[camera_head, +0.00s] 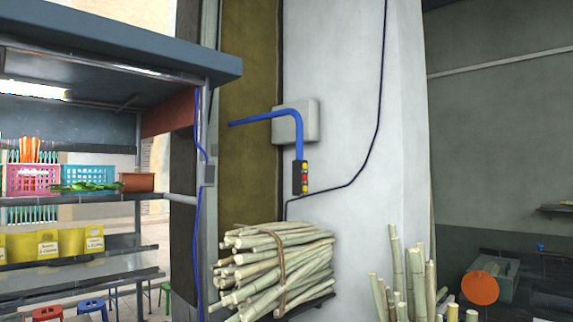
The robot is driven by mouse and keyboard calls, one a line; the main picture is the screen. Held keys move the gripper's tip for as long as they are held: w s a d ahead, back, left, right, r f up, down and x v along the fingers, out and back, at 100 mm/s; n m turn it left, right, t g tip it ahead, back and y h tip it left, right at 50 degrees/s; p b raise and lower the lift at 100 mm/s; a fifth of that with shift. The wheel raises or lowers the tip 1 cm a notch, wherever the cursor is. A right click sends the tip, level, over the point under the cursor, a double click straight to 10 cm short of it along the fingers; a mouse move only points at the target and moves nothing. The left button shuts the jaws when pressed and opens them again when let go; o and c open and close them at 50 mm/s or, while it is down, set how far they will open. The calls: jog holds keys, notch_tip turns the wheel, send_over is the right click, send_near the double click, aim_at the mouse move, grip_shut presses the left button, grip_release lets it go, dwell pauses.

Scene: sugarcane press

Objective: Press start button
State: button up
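A dark control box (297,178) hangs from the end of a blue bent pipe (270,114) in front of the grey-white pillar. Small coloured buttons (305,178) run down its right side, with yellow and red among them. They are too small to tell which one is the start button, and no label is readable. My gripper does not show in this view, and nothing is seen touching the control box.
A tied sugarcane bundle (270,268) lies below the control box. Upright cane pieces (412,280) stand to the right, near an orange disc (480,288). A stall (100,195) with baskets fills the left. The space around the control box looks clear.

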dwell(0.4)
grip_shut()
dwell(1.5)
